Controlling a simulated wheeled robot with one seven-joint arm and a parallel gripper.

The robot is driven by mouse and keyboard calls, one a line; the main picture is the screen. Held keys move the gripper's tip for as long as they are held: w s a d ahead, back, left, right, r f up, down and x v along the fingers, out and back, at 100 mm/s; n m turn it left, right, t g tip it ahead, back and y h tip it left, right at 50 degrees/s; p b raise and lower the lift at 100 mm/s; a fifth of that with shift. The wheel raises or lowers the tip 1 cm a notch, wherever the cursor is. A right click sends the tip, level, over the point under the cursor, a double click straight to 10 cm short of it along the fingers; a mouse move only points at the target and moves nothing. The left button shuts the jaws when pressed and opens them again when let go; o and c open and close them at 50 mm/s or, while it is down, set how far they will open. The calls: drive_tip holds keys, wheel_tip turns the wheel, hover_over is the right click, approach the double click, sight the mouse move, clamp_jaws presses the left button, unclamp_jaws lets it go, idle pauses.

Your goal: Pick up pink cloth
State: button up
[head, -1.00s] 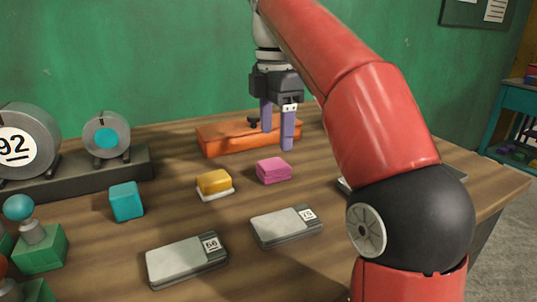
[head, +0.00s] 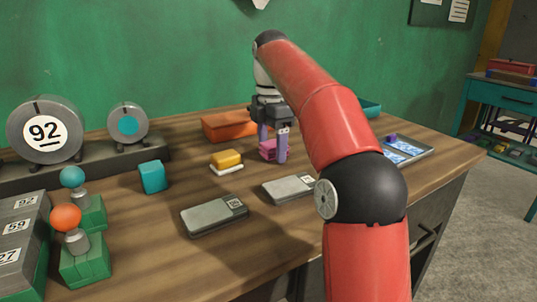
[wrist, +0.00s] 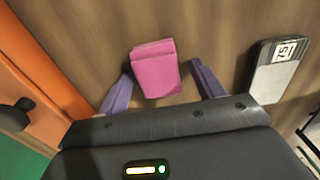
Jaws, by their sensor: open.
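The pink cloth (head: 267,150) is a small folded block on the wooden table, partly hidden behind a finger in the head view. In the wrist view the pink cloth (wrist: 156,70) lies between and a little beyond the fingertips. My gripper (head: 273,152) points down over it with its two purple fingers apart. In the wrist view the open gripper (wrist: 160,80) shows a finger on each side of the cloth, with a gap on both sides.
An orange box (head: 228,126) with a dark knob (wrist: 16,113) stands behind the cloth. A yellow block on a white base (head: 227,161) sits to the left. Grey labelled blocks (head: 215,216) lie in front. A teal cube (head: 152,177) stands further left; a blue-panelled tray (head: 425,153) lies right.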

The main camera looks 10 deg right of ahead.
drive_tip(key=shift+w, duration=0.1)
drive_tip(key=c, duration=1.1)
drive_tip(key=shift+o, duration=0.2)
drive_tip(key=shift+r, duration=0.1)
